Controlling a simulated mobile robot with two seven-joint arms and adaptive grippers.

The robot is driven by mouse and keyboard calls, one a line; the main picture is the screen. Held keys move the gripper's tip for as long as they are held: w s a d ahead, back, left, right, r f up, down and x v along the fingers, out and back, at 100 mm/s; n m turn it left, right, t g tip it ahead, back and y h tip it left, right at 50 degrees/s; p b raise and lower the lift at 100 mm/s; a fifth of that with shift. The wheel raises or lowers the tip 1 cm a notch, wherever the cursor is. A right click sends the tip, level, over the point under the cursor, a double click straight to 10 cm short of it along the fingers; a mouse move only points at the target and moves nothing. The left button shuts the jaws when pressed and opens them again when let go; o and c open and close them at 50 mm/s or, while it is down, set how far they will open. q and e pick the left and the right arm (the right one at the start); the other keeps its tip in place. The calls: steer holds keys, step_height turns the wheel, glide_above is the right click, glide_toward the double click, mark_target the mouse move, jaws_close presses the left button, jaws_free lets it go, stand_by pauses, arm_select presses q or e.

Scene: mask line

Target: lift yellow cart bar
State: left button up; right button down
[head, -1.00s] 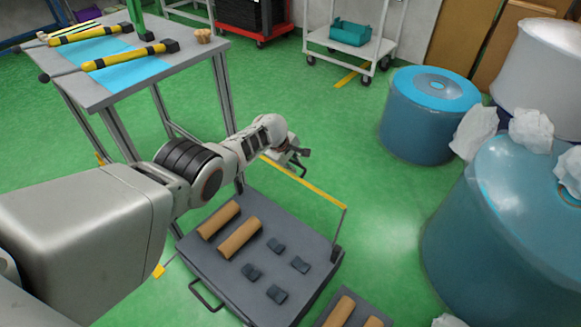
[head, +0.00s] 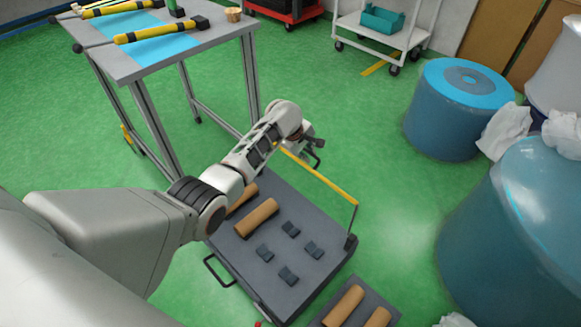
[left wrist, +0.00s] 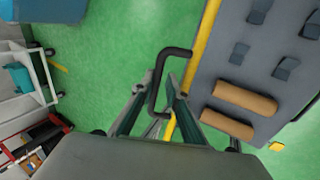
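The yellow bar (head: 325,182) runs along the far edge of the dark grey cart (head: 323,247) in the head view, on a thin upright at its right end. My left gripper (head: 316,151) is beside the bar's far left part, beyond the cart deck. In the left wrist view the yellow bar (left wrist: 204,38) slants down past the open fingers (left wrist: 160,103), partly hidden by the right one. A black U-shaped handle (left wrist: 153,90) also shows at the fingertips. I cannot tell whether either finger touches the bar. My right gripper is out of view.
Brown rolls (head: 257,217) and several dark blocks (head: 290,229) sit on the cart. A grey table (head: 160,55) with yellow-black tools stands at upper left. Large blue drums (head: 460,112) stand at right. Another platform with rolls (head: 345,305) lies below. Green floor is clear between cart and drums.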

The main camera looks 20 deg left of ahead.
arm_select(q)
steer(key=s+a, duration=0.3)
steer(key=s, duration=0.5)
steer(key=shift+r, duration=0.1)
